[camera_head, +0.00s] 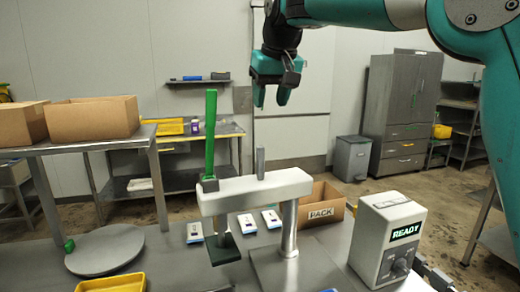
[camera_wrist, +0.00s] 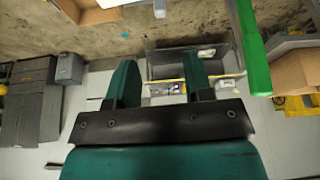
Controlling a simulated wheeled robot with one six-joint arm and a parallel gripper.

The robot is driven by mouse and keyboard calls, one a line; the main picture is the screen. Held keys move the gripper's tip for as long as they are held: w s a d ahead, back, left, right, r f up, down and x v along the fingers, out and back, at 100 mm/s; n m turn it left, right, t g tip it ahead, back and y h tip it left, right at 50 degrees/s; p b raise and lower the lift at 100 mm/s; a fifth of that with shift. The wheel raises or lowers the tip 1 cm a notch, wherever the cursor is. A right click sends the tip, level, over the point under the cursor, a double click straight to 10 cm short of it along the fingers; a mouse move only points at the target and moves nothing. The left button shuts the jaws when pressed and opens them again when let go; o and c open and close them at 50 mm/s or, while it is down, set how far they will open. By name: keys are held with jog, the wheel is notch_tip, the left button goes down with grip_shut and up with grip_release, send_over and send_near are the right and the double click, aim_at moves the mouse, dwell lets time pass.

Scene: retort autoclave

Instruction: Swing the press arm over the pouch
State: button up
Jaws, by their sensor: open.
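The press has a cream horizontal arm (camera_head: 255,190) on a metal post (camera_head: 289,230). A tall green lever (camera_head: 211,130) stands at the arm's left end, with a dark green press plate (camera_head: 223,248) below that end. Several white and blue pouches lie on the bench behind the press, such as this pouch (camera_head: 246,223). I cannot tell whether a pouch lies under the plate. My gripper (camera_head: 271,98) is open and empty, above and right of the lever, apart from it. The wrist view shows its two fingers (camera_wrist: 158,82) apart, with the green lever (camera_wrist: 252,50) to their right.
A control box (camera_head: 390,238) reading READY stands on the bench at right. A cardboard box (camera_head: 320,205) marked PACK sits behind the press. A yellow tray (camera_head: 112,283) is at front left. A round grey plate (camera_head: 104,250) lies at left. Space around my gripper is clear.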

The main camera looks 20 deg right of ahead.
aim_at(260, 156)
jog(key=p+x, duration=0.2)
jog(key=x, duration=1.5)
grip_shut()
